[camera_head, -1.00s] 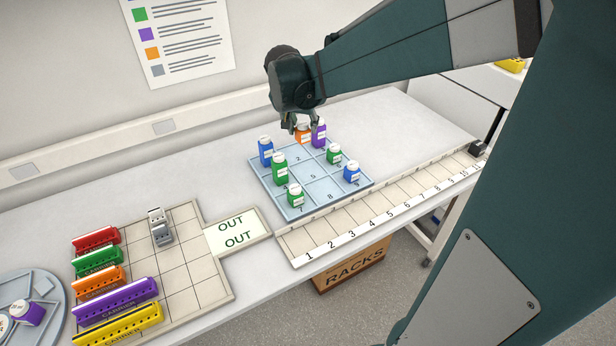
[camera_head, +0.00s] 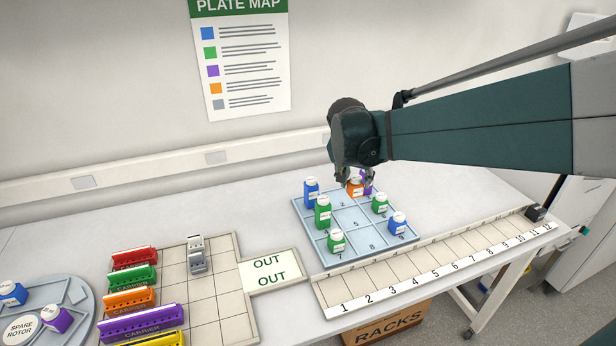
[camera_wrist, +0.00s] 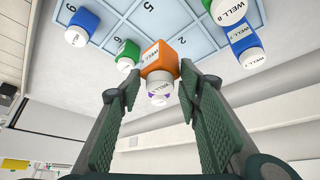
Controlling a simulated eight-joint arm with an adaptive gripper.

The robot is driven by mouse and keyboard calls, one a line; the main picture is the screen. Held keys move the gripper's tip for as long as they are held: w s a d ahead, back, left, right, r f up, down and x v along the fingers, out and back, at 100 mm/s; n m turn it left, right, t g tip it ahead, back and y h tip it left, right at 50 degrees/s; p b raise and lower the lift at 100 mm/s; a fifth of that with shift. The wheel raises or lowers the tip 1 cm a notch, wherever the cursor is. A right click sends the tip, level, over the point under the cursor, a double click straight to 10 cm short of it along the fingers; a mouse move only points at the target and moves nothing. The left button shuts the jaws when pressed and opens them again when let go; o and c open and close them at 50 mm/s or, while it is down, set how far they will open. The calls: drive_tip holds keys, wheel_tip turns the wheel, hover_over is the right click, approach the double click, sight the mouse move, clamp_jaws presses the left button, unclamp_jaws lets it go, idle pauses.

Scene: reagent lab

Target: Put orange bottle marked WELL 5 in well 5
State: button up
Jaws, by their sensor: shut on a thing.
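The orange bottle (camera_head: 355,188) has a white cap and stands out at the back edge of the blue numbered plate (camera_head: 326,248). My gripper (camera_head: 357,180) is over it from above. In the wrist view my gripper (camera_wrist: 160,70) is shut on the orange bottle (camera_wrist: 161,58), one finger on each side. Its label starts with WELL; I cannot read the number. I cannot tell whether it is lifted. Well 5 (camera_head: 357,224) is the empty middle square of the plate.
A purple bottle (camera_head: 368,184) is close to the orange one, partly hidden. Green bottles (camera_head: 322,212) and blue bottles (camera_head: 398,223) stand around the plate. A numbered strip (camera_head: 450,268) runs along the front. Coloured carriers (camera_head: 141,321) and a spare rotor (camera_head: 68,290) are at left.

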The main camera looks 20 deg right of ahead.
sight(354, 194)
drive_tip(key=shift+f+b, duration=0.8)
drive_tip(key=shift+f, duration=2.1)
drive_tip(key=shift+f+b, duration=0.65)
drive_tip(key=shift+f, duration=1.25)
drive_tip(key=shift+f, duration=0.15)
drive_tip(key=o, duration=0.9)
drive_tip(key=shift+r, duration=0.2)
drive_tip(key=shift+p+v, duration=1.7)
drive_tip(key=shift+v, duration=4.3)
drive_tip(key=shift+s, duration=0.1)
